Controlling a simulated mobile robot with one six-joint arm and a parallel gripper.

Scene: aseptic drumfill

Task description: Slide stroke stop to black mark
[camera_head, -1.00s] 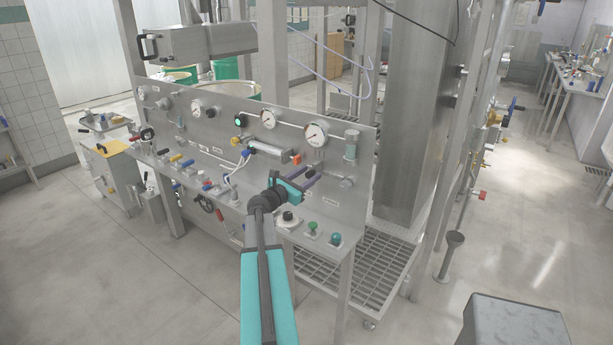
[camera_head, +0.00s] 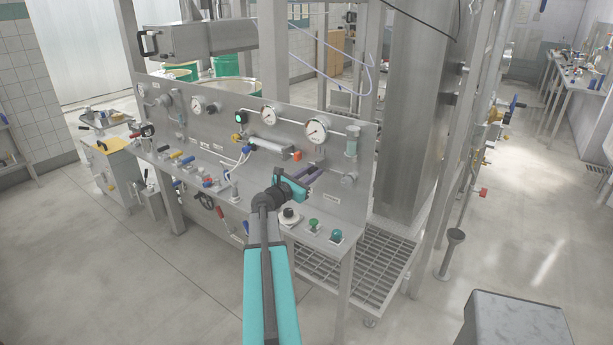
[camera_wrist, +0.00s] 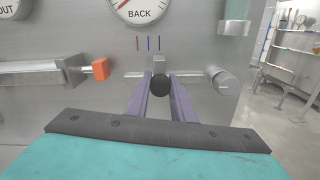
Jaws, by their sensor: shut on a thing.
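In the wrist view the stroke stop, a round black knob (camera_wrist: 160,85) on a grey slider, sits on a short horizontal rail (camera_wrist: 134,75). Three short upright marks stand on the panel above it: a red one (camera_wrist: 137,43), a blue one (camera_wrist: 148,43) and a dark, black-looking one (camera_wrist: 159,43). The slider's upper tab lies about under the dark right mark. My gripper (camera_wrist: 163,90) has its purple fingers on both sides of the knob, shut on it. In the head view my gripper (camera_head: 314,174) is at the panel, and the knob is not clearly visible.
An orange block (camera_wrist: 100,69) on a cylinder rod is left of the rail. A round metal knob (camera_wrist: 223,80) is close on the right. The BACK gauge (camera_wrist: 140,8) is above. Green buttons (camera_head: 336,236) stand on the ledge below my gripper.

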